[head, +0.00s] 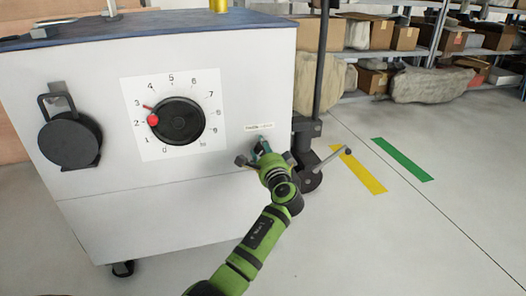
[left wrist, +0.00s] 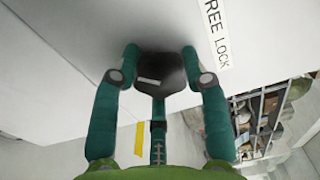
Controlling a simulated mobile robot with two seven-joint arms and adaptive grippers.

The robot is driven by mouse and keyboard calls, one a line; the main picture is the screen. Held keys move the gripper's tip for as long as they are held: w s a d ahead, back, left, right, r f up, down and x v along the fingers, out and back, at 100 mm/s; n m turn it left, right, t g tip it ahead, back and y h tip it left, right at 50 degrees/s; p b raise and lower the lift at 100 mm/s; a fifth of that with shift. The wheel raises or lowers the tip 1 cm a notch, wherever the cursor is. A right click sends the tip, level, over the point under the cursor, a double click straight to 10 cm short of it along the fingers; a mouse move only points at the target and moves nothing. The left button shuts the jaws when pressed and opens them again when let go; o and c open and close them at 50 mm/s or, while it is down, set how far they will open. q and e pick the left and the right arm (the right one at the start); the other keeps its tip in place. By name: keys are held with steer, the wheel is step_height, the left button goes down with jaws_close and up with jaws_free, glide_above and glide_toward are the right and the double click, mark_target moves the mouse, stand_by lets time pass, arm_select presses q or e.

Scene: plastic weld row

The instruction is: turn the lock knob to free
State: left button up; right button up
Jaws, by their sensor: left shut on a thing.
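The lock knob (left wrist: 165,67) is dark with a pale line on its face, on the white cabinet front in the left wrist view. A label (left wrist: 216,35) beside it reads "FREE LOCK"; it also shows small in the head view (head: 259,126). My left gripper (left wrist: 159,52) has one green finger on each side of the knob and is shut on it. In the head view my left gripper (head: 263,148) is at the cabinet's right side, just under the label, and hides the knob there. I cannot tell which word the pale line points to. My right gripper is not in view.
The white cabinet (head: 90,215) carries a black dial (head: 181,121) with a red mark and a black round fitting with a handle (head: 69,138). A dark post (head: 321,70) stands close to the right. Beyond are floor stripes (head: 402,159) and loaded shelves.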

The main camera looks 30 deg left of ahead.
arm_select(q)
steer(key=shift+s+a, duration=0.2)
steer(key=shift+a, duration=0.15)
steer(key=o, duration=1.2)
steer(key=shift+c, duration=0.2)
steer(key=shift+s+r, duration=0.1)
steer(key=shift+d, duration=0.15)
steer(key=shift+d, duration=0.2)
steer(key=v, duration=1.1)
steer(key=shift+s, duration=0.2)
steer(key=shift+d, duration=0.15)
